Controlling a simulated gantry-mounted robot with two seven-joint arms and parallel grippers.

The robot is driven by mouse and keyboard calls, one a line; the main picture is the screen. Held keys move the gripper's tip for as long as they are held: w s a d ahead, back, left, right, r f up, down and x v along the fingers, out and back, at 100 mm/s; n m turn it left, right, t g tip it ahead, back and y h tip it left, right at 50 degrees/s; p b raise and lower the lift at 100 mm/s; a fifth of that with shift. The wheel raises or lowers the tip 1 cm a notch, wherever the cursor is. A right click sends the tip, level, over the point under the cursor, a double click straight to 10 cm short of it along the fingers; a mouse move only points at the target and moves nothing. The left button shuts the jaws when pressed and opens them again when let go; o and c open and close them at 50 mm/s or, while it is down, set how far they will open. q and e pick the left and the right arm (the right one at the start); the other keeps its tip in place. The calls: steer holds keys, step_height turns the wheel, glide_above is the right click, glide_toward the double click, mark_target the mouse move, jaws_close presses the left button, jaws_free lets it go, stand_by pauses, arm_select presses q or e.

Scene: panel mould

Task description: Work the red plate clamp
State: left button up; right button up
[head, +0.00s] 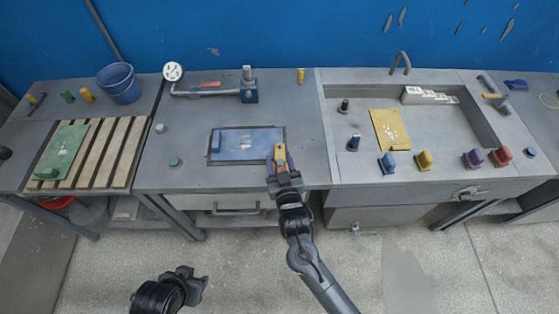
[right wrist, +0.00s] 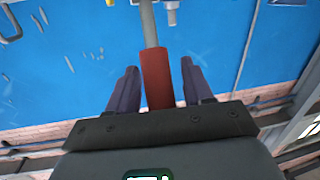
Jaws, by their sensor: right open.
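In the right wrist view a red grip (right wrist: 157,78) on a grey rod stands between the fingers of my right gripper (right wrist: 155,88). A gap shows on each side of it. In the head view my right gripper (head: 278,163) is at the right front corner of a blue plate (head: 248,145) in a dark frame. A yellow piece (head: 279,151) shows at its fingertips; the gripper hides most of the clamp there. My right gripper is open. My left gripper (head: 196,285) hangs low in front of the bench, away from the plate; its jaws are unclear.
A gauge (head: 173,71) and a blue block with a pipe (head: 249,88) stand behind the plate. A slatted rack with a green plate (head: 62,150) is at left. At right, a basin holds a yellow plate (head: 390,129); several coloured blocks line its front. Bench top left of the plate is mostly clear.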

steer(key=v, duration=1)
steer(key=shift+s+p, duration=0.35)
steer(key=shift+p, duration=0.05)
steer(key=shift+d, duration=0.1)
